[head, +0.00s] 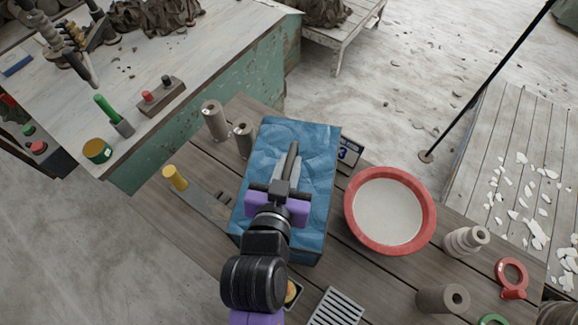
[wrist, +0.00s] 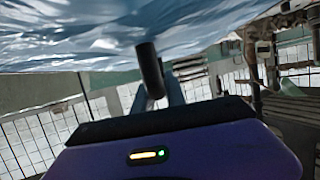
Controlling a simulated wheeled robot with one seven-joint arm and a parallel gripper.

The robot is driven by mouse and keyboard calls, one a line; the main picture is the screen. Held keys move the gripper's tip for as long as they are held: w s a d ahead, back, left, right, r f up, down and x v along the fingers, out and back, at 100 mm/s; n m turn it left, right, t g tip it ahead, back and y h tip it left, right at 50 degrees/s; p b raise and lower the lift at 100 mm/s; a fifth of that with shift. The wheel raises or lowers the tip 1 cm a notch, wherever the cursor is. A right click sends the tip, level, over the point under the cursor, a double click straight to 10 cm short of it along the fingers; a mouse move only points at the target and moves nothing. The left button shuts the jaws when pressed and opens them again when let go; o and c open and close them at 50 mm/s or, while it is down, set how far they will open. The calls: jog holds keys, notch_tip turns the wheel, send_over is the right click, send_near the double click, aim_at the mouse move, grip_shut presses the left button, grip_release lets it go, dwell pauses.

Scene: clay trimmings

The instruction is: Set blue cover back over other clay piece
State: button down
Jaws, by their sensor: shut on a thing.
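The blue cover (head: 315,155) is a crumpled-looking blue box shape with a dark bar handle (head: 292,158) on top. It is over the middle of the wooden table. My gripper (head: 285,182) is above the cover, with its fingers shut on this handle. In the wrist view the dark handle (wrist: 149,68) stands between the fingers, and the pale blue cover (wrist: 70,35) fills the top. I cannot tell whether the cover rests on the table or hangs just above it. No clay piece shows; anything under the cover is hidden.
A red-rimmed bowl (head: 430,217) stands close right of the cover, and a number plate (head: 349,151) is partly behind it. Two grey cylinders (head: 213,120) stand at the upper left. A yellow-handled tool (head: 175,178) lies left. A grey grate (head: 336,308) is at the front.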

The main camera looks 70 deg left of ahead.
jog(key=shift+f, duration=0.65)
jog(key=shift+f, duration=0.15)
jog(key=c, duration=1.4)
grip_release()
jog(key=shift+o, duration=0.2)
jog(key=b+v, duration=0.1)
jog(key=v, duration=1.1)
jog(key=shift+b, duration=0.4)
